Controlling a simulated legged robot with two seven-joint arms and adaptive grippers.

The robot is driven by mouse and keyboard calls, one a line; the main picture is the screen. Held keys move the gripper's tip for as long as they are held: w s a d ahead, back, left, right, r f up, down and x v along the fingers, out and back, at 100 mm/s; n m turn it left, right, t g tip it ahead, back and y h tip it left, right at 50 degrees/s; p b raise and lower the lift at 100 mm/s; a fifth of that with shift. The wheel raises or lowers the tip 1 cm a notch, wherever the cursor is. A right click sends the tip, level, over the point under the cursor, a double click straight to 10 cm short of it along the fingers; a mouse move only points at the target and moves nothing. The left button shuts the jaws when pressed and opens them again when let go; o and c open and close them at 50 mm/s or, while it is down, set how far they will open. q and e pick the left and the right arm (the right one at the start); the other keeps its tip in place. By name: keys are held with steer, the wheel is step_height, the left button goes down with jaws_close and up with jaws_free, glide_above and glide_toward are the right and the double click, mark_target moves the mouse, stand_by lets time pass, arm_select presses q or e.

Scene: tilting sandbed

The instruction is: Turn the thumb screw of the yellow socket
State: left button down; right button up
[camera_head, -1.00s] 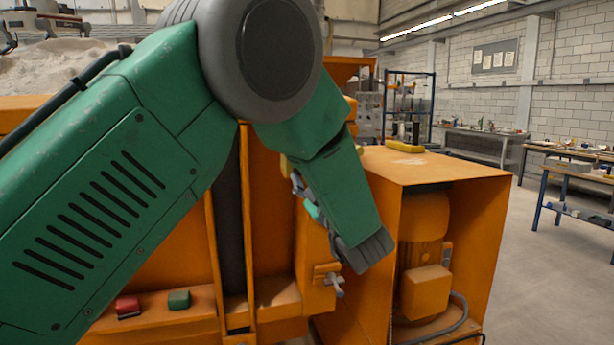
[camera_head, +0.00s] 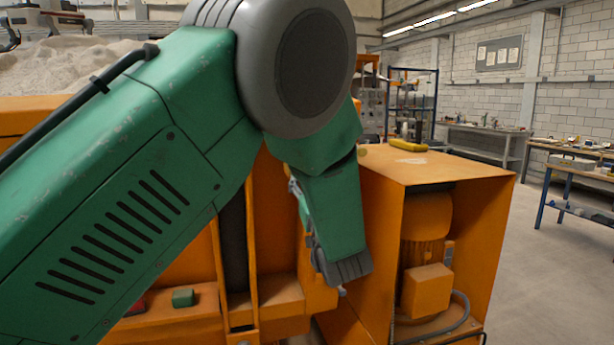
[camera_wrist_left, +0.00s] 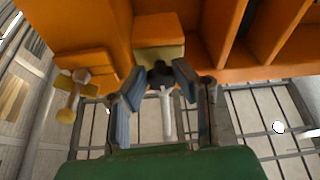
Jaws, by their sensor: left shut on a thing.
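In the left wrist view, a short socket with a yellowish lower face (camera_wrist_left: 160,53) projects from the orange machine. A thumb screw with a dark hub and a pale grey lever (camera_wrist_left: 167,112) comes out of it, the lever pointing down in the picture. My left gripper (camera_wrist_left: 159,74) is shut on this thumb screw, one blue-grey finger on each side of the hub. The finger contact is small and partly shaded. In the head view my left wrist (camera_head: 336,215) hides the socket and screw. My right gripper is in neither view.
Beside it is another orange block with a yellowish T-shaped screw (camera_wrist_left: 74,90). In the head view an orange cabinet (camera_head: 450,172) with a motor stands close to my wrist at right. A green button (camera_head: 183,298) sits on the machine's front ledge. Open floor lies farther right.

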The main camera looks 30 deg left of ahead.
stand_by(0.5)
arm_select(q)
steer(key=c, duration=1.6)
jaws_free()
steer(key=shift+o, duration=1.4)
steer(key=shift+w, duration=0.15)
step_height(320, 180, up, 9)
steer(key=shift+f, duration=0.1)
steer(key=shift+r, duration=0.55)
steer(key=shift+w, duration=0.1)
